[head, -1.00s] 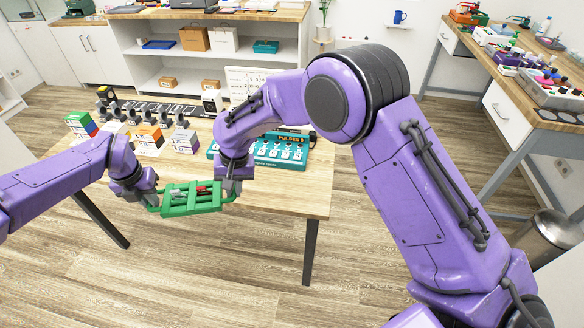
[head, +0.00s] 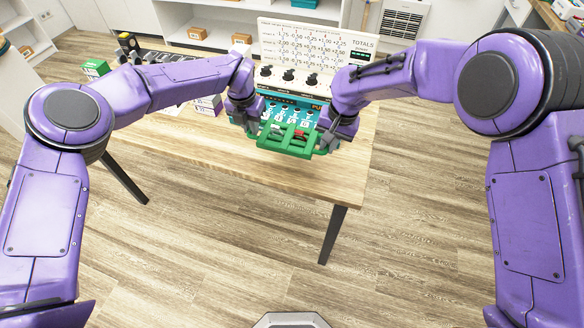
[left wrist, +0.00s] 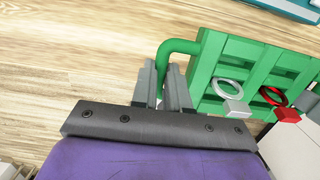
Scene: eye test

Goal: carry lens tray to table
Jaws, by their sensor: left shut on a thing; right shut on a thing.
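The green lens tray (head: 289,149) is held between my two grippers near the front edge of the wooden table (head: 200,143) in the head view. It holds a red-rimmed lens (head: 299,133) and a pale-rimmed lens (head: 276,129). In the left wrist view the tray (left wrist: 205,68) shows with a pale lens (left wrist: 235,108) and a red lens (left wrist: 285,113) in its slots. My left gripper (head: 254,130) is shut on the tray's left handle; the left wrist view shows its fingers (left wrist: 162,85) around that handle. My right gripper (head: 331,138) is shut on the right handle. Whether the tray touches the table I cannot tell.
A teal rack (head: 268,108) stands right behind the tray, with a white chart board (head: 312,45) behind it. Small boxes (head: 209,104) and a dark stand sit on the table's left part. The front left tabletop is clear.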

